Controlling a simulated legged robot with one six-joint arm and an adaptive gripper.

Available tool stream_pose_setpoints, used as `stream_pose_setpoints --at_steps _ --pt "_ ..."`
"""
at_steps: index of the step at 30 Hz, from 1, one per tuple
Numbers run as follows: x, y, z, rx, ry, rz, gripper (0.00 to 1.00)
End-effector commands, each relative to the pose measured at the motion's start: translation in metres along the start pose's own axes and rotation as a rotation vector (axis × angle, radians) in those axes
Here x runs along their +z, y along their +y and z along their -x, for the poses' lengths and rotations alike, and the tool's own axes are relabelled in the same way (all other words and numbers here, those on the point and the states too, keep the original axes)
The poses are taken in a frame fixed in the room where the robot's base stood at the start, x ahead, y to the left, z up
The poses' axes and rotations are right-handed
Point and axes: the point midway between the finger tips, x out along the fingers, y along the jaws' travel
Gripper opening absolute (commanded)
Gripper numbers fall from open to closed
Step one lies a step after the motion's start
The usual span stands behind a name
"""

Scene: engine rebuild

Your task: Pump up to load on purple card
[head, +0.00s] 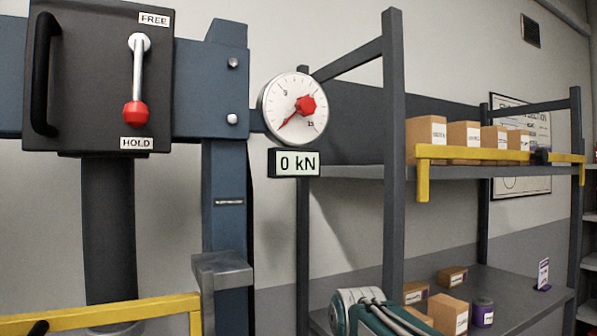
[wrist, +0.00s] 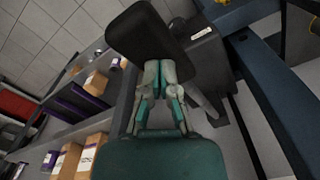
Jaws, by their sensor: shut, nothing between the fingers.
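A blue press frame (head: 226,180) carries a dark box (head: 85,85) with a lever (head: 137,80). Its red knob hangs down at the HOLD label. A round gauge (head: 292,112) with a red pointer is to the right; the display (head: 294,163) below reads 0 kN. A small white and purple card (head: 543,274) stands on the lower shelf at right; its text is too small to read. In the wrist view my gripper (wrist: 158,68) is shut and empty. A dark padded block (wrist: 148,36) lies just beyond its fingertips; I cannot tell whether they touch, or whether it is the pump handle.
A grey shelf rack (head: 393,150) stands at right with cardboard boxes (head: 425,138), a yellow bar (head: 470,153) and a purple-labelled jar (head: 483,311). Another yellow bar (head: 120,315) crosses the lower left. In the wrist view, a blue beam (wrist: 280,110) runs close on the right.

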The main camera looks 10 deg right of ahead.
Motion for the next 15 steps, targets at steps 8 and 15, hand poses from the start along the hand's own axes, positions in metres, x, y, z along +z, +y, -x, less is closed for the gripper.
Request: stream_pose_setpoints --at_steps 8,15 --pt "0.000 0.000 0.000 0.000 -0.001 0.000 0.00" --pt "0.000 0.000 -0.015 0.001 -0.004 0.000 0.00"
